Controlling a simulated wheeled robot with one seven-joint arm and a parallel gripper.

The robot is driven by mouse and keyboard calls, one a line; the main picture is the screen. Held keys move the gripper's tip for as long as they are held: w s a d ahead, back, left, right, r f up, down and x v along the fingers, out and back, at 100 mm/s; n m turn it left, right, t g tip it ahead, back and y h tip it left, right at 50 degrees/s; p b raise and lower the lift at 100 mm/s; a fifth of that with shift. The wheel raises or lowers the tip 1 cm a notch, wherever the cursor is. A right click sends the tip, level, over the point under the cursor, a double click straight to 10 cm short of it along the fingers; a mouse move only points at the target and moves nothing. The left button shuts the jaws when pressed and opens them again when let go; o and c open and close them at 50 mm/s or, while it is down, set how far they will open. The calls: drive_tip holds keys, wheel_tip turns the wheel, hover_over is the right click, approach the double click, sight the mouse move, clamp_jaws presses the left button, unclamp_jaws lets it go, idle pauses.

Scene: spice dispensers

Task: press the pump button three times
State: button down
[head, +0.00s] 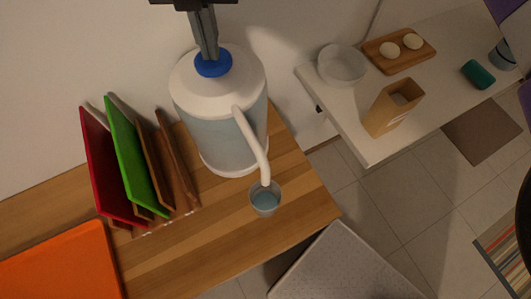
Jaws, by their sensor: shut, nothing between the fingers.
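A large white pump dispenser (221,125) with a clear bluish body stands on the wooden counter. Its round blue pump button (213,66) is on top.
A rack of cutting boards, red (106,170) and green (134,155) among them, stands left of the dispenser. An orange board (62,266) lies at lower left. A white table (375,151) at right holds a bowl (343,66), a carton (392,108) and eggs on a board.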

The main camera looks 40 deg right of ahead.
drive_tip(key=shift+r+p, duration=0.55)
drive_tip(key=shift+r, duration=1.35)
drive_tip(key=shift+f, duration=0.15)
drive_tip(key=shift+f+b, duration=1.75)
drive_tip(key=shift+b, duration=0.25)
drive_tip(key=shift+r, duration=0.2)
drive_tip(key=shift+r+p, duration=0.65)
drive_tip(key=shift+r, duration=1.05)
drive_tip(key=shift+f, duration=0.15)
